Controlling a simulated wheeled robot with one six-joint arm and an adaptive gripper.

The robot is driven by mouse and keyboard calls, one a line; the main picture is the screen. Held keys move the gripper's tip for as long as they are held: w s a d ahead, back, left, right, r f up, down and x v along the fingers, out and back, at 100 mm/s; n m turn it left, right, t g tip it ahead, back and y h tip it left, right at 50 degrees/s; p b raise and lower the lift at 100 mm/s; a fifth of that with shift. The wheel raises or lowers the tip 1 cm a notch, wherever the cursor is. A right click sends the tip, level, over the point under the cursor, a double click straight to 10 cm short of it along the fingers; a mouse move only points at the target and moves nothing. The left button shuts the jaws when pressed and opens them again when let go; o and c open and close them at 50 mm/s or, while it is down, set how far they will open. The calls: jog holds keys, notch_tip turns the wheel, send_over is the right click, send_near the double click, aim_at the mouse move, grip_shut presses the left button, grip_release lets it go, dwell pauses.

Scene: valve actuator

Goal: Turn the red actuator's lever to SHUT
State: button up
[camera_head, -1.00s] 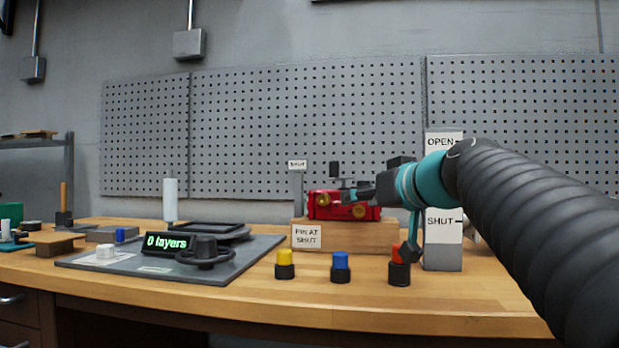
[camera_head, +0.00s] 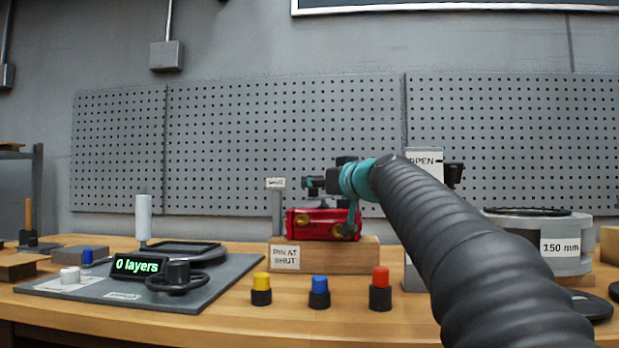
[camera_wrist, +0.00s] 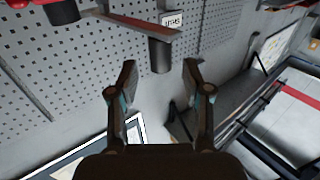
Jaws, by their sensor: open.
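The red actuator (camera_head: 318,224) sits on a wooden block (camera_head: 362,252) with a "PIN AT SHUT" label. A small "SHUT" sign (camera_head: 275,183) stands on a grey post left of it. My gripper (camera_head: 309,183) is above the actuator, pointing left toward the sign; the arm comes from the right. Part of the red actuator (camera_wrist: 62,12) and the SHUT sign (camera_wrist: 171,20) show at the top there.
Yellow (camera_head: 261,288), blue (camera_head: 319,291) and red (camera_head: 380,288) capped pegs stand in front of the block. A grey board (camera_head: 225,282) with a "0 layers" display (camera_head: 138,265) lies left. A "150 mm" drum (camera_head: 540,245) is right. A pegboard (camera_head: 290,130) stands behind.

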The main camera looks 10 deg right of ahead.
jog(key=shift+p+x, duration=0.35)
jog(key=shift+x, duration=1.15)
grip_shut()
